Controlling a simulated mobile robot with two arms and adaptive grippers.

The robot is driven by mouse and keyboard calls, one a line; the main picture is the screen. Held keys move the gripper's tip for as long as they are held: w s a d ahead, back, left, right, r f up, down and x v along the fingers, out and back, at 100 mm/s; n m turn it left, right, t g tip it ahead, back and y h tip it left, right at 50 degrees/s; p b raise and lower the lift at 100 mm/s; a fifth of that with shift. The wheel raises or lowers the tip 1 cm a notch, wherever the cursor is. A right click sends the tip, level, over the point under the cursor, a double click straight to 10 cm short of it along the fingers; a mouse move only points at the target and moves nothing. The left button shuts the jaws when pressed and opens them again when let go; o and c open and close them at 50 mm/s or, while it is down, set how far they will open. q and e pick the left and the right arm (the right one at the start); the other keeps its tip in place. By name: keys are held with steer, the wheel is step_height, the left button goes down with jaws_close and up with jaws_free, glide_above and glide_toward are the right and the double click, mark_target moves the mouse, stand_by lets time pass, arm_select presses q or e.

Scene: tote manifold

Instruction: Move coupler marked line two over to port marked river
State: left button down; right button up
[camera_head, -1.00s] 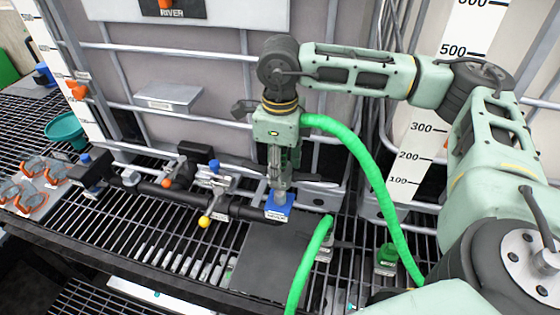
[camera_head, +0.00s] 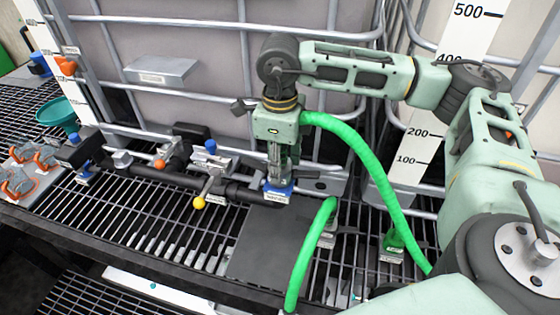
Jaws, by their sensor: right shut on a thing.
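My right gripper (camera_head: 278,178) points straight down at the blue block (camera_head: 278,190) on the black pipe manifold. It is shut on a coupler, mostly hidden between the fingers. A green hose (camera_head: 362,155) leaves beside the gripper's wrist and curves down to the right. The held coupler's lower end is at the blue block; I cannot tell whether it is seated. The block's white label is too small to read. The port sign marked river is out of view. My left gripper is not in view.
A second green hose (camera_head: 303,254) stands in front of the manifold, near a dark plate (camera_head: 266,244). A yellow-knobbed valve handle (camera_head: 199,202) sticks out left of the blue block. Orange clips (camera_head: 20,186) and a teal funnel (camera_head: 57,113) are at the left. Tank cage bars run behind.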

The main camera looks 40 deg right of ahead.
steer(key=shift+f, duration=0.2)
steer(key=o, duration=1.5)
steer(key=shift+o, duration=0.2)
step_height(320, 180, up, 12)
steer(key=shift+r, duration=0.1)
